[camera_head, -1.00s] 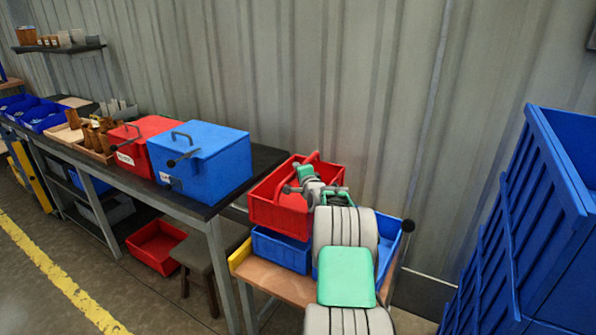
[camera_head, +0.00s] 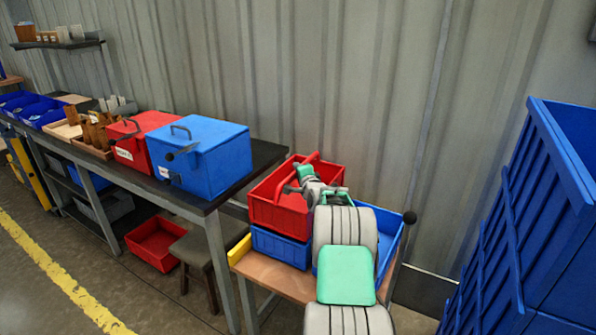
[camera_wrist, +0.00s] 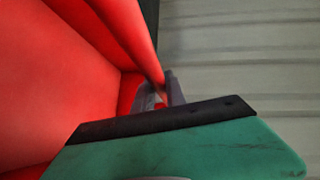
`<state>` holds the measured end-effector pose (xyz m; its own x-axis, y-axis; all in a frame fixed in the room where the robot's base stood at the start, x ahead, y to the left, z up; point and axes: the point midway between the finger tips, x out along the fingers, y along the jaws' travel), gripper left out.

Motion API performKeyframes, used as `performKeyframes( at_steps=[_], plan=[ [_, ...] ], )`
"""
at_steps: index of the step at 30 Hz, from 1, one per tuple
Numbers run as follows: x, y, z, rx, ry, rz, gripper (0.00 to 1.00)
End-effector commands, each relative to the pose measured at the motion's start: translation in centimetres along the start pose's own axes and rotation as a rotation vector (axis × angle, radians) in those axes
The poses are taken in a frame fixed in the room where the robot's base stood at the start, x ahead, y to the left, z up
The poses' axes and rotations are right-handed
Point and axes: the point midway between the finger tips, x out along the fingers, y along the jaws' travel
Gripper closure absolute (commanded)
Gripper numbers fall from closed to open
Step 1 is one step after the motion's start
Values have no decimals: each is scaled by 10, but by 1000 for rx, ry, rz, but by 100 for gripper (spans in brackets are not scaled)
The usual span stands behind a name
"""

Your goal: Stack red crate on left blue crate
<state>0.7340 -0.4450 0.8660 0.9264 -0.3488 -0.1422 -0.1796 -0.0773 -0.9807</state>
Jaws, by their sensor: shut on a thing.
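The red crate (camera_head: 276,212) has a raised handle and sits on, or just over, the left blue crate (camera_head: 281,247) on a small wooden-topped table. Their edges look roughly lined up; I cannot tell if there is a gap. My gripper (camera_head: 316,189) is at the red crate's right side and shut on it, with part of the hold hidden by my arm. In the wrist view the red crate (camera_wrist: 60,85) fills the left side beside my gripper (camera_wrist: 160,95). The right blue crate (camera_head: 392,228) stands on the same table, partly hidden behind my arm.
The table top (camera_head: 272,276) has a bare strip in front. A workbench (camera_head: 262,160) on the left carries a red box (camera_head: 134,148) and a blue box (camera_head: 214,165). A stool (camera_head: 199,250) and a red bin (camera_head: 156,243) are below. A large blue container (camera_head: 540,215) stands at right.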

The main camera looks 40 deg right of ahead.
Motion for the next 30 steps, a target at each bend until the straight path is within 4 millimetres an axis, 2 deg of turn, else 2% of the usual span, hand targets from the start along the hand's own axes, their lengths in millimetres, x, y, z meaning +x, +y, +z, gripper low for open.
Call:
performKeyframes(
  at_steps=[28, 29, 30],
  plan=[
    [3, 19, 2, -2, 1, -6, 100],
    [3, 18, 2, -2, 1, -6, 82],
    [3, 18, 2, -1, 1, -6, 79]
  ],
)
